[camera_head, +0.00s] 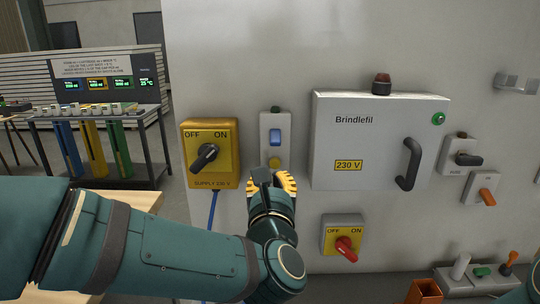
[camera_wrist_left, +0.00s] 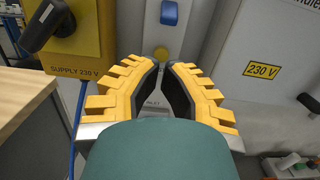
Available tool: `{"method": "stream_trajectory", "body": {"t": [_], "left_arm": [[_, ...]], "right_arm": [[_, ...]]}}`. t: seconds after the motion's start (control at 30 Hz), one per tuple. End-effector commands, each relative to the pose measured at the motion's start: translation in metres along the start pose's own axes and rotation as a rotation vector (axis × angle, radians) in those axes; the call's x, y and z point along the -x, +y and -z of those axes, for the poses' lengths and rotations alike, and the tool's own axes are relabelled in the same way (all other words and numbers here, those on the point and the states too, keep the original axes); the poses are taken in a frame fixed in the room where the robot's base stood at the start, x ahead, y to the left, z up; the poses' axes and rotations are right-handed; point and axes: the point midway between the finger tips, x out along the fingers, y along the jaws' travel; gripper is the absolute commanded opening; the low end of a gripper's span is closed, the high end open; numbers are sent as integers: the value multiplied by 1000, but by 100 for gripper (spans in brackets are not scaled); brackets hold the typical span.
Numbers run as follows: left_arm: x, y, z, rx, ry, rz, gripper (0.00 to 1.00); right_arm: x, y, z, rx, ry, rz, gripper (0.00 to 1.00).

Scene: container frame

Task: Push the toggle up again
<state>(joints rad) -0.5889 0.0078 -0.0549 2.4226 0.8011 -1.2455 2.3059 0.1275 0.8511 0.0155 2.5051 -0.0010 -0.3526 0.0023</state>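A narrow grey switch plate (camera_head: 264,137) is on the wall cabinet, with a blue toggle (camera_head: 275,137) in its upper half and a round yellow knob (camera_head: 274,163) below it. I cannot tell whether the toggle is tipped up or down. My left gripper (camera_head: 270,176) is in front of the plate's lower end, just below the yellow knob. In the left wrist view the toggle (camera_wrist_left: 169,13) is at the top edge, beyond the fingertips (camera_wrist_left: 161,65). The yellow-ridged fingers converge almost together at their tips and hold nothing. My right gripper is out of view.
The yellow supply switch box (camera_head: 208,188) with a black knob is left of the plate. The Brindlefil box (camera_head: 350,110) with its dark handle stands out at right. A red-knobbed switch (camera_head: 343,225) is lower right. A blue cable (camera_head: 212,212) hangs below the supply box.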

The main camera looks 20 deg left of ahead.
Motion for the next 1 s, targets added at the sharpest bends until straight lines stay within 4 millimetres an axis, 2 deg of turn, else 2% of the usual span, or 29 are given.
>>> {"method": "stream_trajectory", "body": {"t": [0.23, 0.7, 0.83, 1.0], "left_arm": [[-9, 0, 0, -2, 0, 0, 0], [-84, 0, 0, -4, 0, 1, 0], [-95, 0, 0, -4, 2, 1, 0], [-100, 0, 0, -4, 0, 1, 0]], "right_arm": [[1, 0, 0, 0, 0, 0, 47], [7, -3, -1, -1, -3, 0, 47], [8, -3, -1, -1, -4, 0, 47], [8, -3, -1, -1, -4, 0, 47]]}}
